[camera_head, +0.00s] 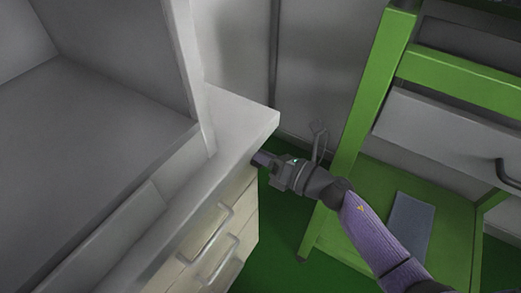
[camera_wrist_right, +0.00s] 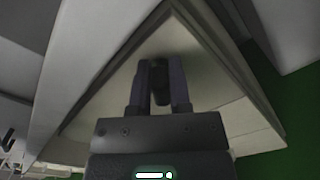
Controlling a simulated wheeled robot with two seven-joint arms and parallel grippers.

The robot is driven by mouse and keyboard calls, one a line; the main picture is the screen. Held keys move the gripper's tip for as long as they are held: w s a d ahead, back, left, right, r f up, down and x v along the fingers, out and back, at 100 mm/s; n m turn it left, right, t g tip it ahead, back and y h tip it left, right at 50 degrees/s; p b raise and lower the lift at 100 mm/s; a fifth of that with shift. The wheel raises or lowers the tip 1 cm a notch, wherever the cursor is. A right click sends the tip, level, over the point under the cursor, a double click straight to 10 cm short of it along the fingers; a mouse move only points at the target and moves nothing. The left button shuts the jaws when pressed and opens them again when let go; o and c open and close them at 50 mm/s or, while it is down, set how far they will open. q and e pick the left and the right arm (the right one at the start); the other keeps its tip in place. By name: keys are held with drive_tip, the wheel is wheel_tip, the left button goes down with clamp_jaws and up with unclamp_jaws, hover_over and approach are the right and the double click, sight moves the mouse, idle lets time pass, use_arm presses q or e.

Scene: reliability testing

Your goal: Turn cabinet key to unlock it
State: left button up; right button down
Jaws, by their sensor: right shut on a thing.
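The pale cabinet (camera_head: 238,120) stands left of centre in the head view, its drawer fronts facing right. My right gripper (camera_head: 259,159) reaches in from the lower right, with its fingertips at the upper part of the cabinet front, just under the worktop edge. In the wrist view the right gripper (camera_wrist_right: 160,78) has its two fingers close together on a small dark piece, the key (camera_wrist_right: 160,90), in front of the pale cabinet face (camera_wrist_right: 205,75). The key is mostly hidden by the fingers, and its turn angle cannot be told. My left gripper is out of view.
Drawer handles (camera_head: 207,236) stick out below the gripper. A green frame (camera_head: 372,95) with a grey drawer (camera_head: 440,130) stands to the right, close to my right arm. A grey shelf unit (camera_head: 90,130) rises on the left. Green floor shows between.

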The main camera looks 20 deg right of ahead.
drive_tip(key=m+p, duration=0.1)
drive_tip(key=m, duration=0.2)
drive_tip(key=shift+d, duration=0.1)
drive_tip(key=m, duration=0.2)
drive_tip(key=m+p, duration=0.1)
drive_tip(key=m, duration=0.1)
drive_tip(key=shift+w+d+f+p, duration=0.1)
drive_tip(key=shift+f+p, duration=0.1)
drive_tip(key=shift+p, duration=0.1)
drive_tip(key=shift+f+m, duration=0.1)
drive_tip(key=shift+m, duration=0.9)
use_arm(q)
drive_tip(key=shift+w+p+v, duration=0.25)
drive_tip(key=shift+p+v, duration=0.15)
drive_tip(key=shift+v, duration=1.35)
use_arm(e)
drive_tip(key=shift+f+m, duration=0.1)
drive_tip(key=shift+m, duration=0.6)
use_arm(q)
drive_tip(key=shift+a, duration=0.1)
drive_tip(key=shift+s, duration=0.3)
use_arm(e)
drive_tip(key=c, duration=0.6)
unclamp_jaws()
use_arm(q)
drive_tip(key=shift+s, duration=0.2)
use_arm(e)
drive_tip(key=shift+o, duration=0.2)
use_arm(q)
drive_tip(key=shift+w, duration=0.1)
